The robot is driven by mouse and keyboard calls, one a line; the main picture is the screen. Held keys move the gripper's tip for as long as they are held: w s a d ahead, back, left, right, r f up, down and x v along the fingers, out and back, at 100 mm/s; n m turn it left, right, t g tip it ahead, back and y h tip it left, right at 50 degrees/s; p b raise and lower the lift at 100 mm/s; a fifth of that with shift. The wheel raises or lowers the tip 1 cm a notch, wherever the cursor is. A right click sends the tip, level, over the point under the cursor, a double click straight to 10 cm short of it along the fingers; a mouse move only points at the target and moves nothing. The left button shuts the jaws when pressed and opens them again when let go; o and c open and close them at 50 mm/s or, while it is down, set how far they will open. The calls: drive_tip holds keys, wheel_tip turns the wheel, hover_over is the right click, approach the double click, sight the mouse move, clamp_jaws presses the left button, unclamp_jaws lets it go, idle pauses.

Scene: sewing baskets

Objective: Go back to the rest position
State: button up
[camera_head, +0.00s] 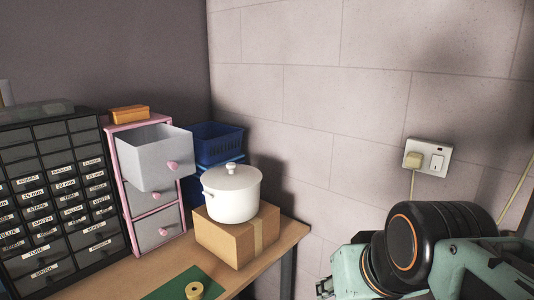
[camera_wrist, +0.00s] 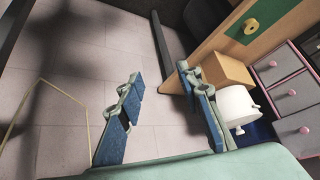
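My gripper (camera_wrist: 160,84) shows in the wrist view with its two blue-padded fingers spread apart. In the head view my arm is folded at the lower right, in front of the wall, and my fingers cannot be made out there.
A pink-framed drawer unit (camera_head: 114,168) has its top drawer (camera_head: 157,165) pulled out. A white pot (camera_head: 231,194) stands on a cardboard box (camera_head: 220,237). Blue baskets (camera_head: 218,145) are behind. A yellow roll (camera_head: 194,290) lies on a green mat (camera_head: 168,289). A wall socket (camera_head: 428,157) is at the right.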

drive_tip(key=s+d+f+g+h, duration=0.1)
drive_tip(key=s+f, duration=0.1)
drive_tip(key=s, duration=0.2)
wheel_tip(320, 180, up, 21)
drive_tip(key=p, duration=2)
drive_tip(key=shift+f, duration=0.2)
